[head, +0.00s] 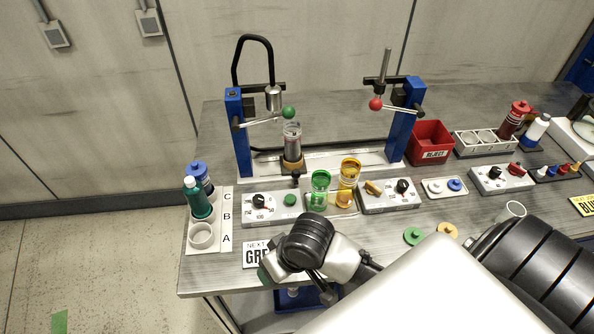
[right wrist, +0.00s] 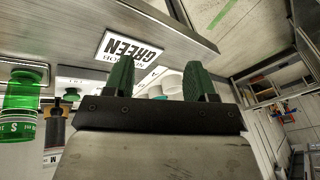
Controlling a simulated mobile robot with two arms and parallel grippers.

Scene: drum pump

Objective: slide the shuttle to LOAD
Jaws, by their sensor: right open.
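The shuttle (head: 292,166) stands on the pale rail between two blue posts, close to the left post. It carries a clear cylinder (head: 292,135) under the metal nozzle (head: 273,98). A dark knob (head: 295,178) shows at its front. No LOAD marking is readable. My right gripper shows in the right wrist view (right wrist: 161,76), open and empty, with two green fingers apart. In the head view only a green fingertip (head: 264,275) shows beside the wrist, at the bench's front edge, well in front of the shuttle. My left gripper is not in view.
A green-ball lever (head: 288,112) and a red-ball lever (head: 376,104) stick out from the posts. Green (head: 319,188) and amber (head: 348,178) cups stand before the rail, between two dial boxes. A GREEN card (right wrist: 130,50) lies near the gripper. Bottles (head: 198,200) stand at left.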

